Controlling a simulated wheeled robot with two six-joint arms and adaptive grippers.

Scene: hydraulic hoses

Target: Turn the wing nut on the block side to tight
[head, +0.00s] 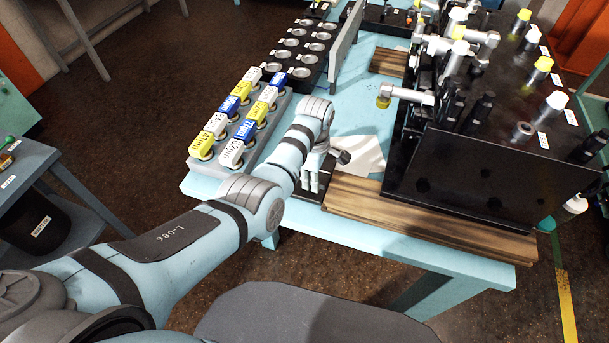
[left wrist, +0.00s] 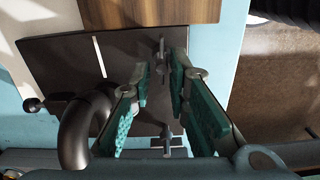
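My left gripper (head: 311,180) points down at the front edge of the light blue table, over a dark plate (left wrist: 62,62). In the left wrist view its green-padded fingers (left wrist: 160,68) are apart. A small thin upright metal piece (left wrist: 162,48), which looks like the wing nut, shows in line with the gap, near the fingertips; I cannot tell whether it lies between them or beyond. I see no contact. A dark curved pipe (left wrist: 76,135) rises from the plate beside the left finger. In the head view my gripper and wrist hide most of the plate. My right gripper is not in view.
A black manifold block (head: 490,185) with several fittings stands right, on a wooden board (head: 430,225). A grey rack (head: 193,168) of yellow, blue and white labelled caps is left of my wrist. A pale sheet (head: 362,152) lies behind the gripper. Floor is beyond the table edge.

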